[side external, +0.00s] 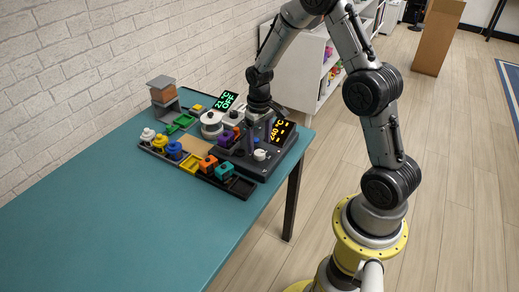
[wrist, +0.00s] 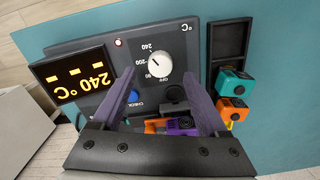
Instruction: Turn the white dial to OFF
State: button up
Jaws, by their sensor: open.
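The white dial (wrist: 158,67) sits on a dark panel (wrist: 105,100) in the wrist view, ringed by the marks OFF, 90, 200 and 240. Its dark pointer line slants to the upper left, toward the 200–240 side. An amber display (wrist: 75,77) on the panel reads 240 °C. In the side view the dial (side external: 260,155) is small, near the panel's front. My gripper (wrist: 159,75) is open and empty; its two fingers show on either side of the dial. I cannot tell their height above it.
A blue button (wrist: 133,96) and purple (wrist: 182,126) and orange pieces lie close to the fingers. Teal (wrist: 236,82) and orange (wrist: 232,110) blocks stand to the right. A second device's display (side external: 228,101) reads 21 °C OFF. The table's left side (side external: 110,230) is clear.

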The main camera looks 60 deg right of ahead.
aim_at(260, 152)
jog(key=shift+f, duration=1.85)
grip_shut()
